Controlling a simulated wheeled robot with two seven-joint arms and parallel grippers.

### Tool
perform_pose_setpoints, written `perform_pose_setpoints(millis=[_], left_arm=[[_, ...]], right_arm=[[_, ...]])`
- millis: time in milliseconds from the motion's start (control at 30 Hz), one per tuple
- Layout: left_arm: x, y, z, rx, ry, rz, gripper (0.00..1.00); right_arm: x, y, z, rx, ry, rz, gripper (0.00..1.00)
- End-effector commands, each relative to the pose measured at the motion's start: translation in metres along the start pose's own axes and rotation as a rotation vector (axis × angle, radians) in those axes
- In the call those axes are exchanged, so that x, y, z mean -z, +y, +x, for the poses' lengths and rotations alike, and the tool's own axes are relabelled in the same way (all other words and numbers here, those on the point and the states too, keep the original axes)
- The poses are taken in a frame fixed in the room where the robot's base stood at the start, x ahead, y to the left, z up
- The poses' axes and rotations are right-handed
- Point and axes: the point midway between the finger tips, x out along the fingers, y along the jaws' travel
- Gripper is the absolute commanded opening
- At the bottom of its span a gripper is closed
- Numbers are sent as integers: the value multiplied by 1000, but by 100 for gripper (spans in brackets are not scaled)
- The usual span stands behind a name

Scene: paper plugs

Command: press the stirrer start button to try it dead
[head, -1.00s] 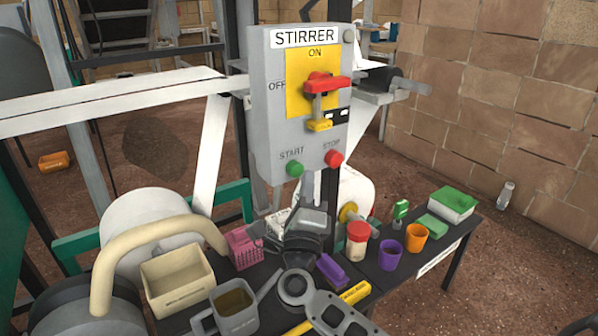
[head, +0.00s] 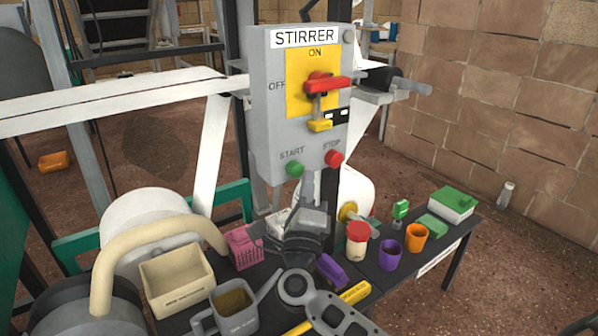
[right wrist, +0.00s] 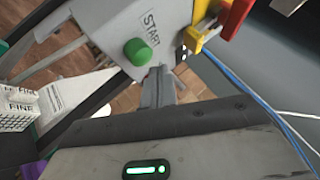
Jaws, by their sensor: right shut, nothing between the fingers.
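The grey stirrer box (head: 265,140) stands at the upper middle of the head view. Its green start button (head: 294,170) is at the lower left of its face, beside the red stop button (head: 334,158). The green button also shows in the right wrist view (right wrist: 137,52). The red switch handle (head: 326,85) lies level, with a yellow padlock (head: 320,125) below it. My right gripper (head: 309,180) is shut and empty, its tips just below and right of the start button; its fingers show in the wrist view (right wrist: 158,85). I see no contact with the button. My left gripper is out of view.
Below on the dark bench are a cream bin (head: 178,282), a grey jug (head: 235,308), a pink basket (head: 243,248), a red-lidded jar (head: 357,240) and purple (head: 391,254) and orange (head: 416,237) cups. A white paper web (head: 110,98) runs left of the box.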

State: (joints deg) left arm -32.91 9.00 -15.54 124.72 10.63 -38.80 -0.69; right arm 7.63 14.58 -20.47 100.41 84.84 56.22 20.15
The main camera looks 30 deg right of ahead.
Motion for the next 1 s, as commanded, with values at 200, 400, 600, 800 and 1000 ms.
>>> perform_pose_setpoints(millis=[200,400,600,800,1000], left_arm=[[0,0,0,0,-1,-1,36],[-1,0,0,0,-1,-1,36],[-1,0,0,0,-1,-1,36],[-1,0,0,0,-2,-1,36],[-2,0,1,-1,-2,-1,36]], right_arm=[[-1,1,1,0,0,0,0],[-4,4,6,-1,1,1,0],[-4,4,6,0,0,0,0],[-5,5,6,0,0,0,0],[-6,6,8,0,0,0,0]])
